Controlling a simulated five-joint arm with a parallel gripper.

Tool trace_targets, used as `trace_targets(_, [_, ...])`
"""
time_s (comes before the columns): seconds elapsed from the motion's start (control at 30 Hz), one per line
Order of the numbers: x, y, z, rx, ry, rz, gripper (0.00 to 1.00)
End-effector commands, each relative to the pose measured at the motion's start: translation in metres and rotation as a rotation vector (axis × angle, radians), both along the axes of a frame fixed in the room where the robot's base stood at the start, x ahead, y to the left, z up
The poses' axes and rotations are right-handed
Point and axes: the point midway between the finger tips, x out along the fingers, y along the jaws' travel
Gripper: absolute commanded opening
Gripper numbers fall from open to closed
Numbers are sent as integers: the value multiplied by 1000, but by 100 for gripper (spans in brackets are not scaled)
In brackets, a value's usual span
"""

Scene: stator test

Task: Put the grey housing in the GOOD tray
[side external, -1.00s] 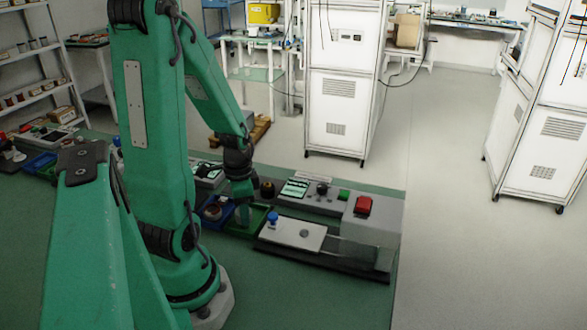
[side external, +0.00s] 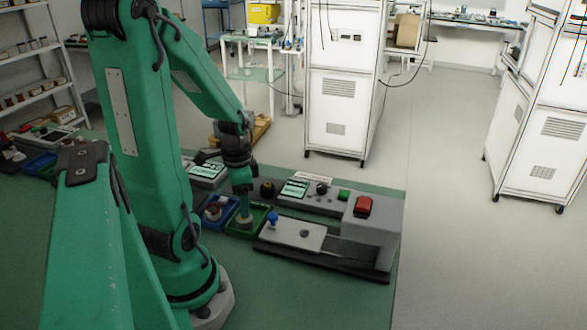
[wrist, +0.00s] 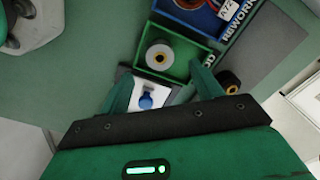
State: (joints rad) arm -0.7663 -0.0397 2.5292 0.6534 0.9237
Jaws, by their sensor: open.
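In the side view the housing (side external: 245,223) shows as a small grey shape in the green tray (side external: 262,213). My gripper (wrist: 160,68) is open and empty, its two green fingers apart on either side of the view below the housing. In the side view my gripper (side external: 243,200) is just above the tray. The GOOD label is partly hidden by the right finger.
A blue REWORK tray (wrist: 205,22) adjoins the green tray and holds a part. A pale plate with a blue knob (side external: 272,219) stands close to the right of the green tray.

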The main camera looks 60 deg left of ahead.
Motion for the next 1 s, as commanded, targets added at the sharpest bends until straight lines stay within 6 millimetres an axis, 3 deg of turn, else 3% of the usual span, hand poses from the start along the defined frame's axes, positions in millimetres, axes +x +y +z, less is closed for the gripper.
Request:
trace_targets(0.4, [0, 0, 39, 3, -2, 0, 65])
trace_targets(1.0, [0, 0, 44, 0, 0, 0, 65])
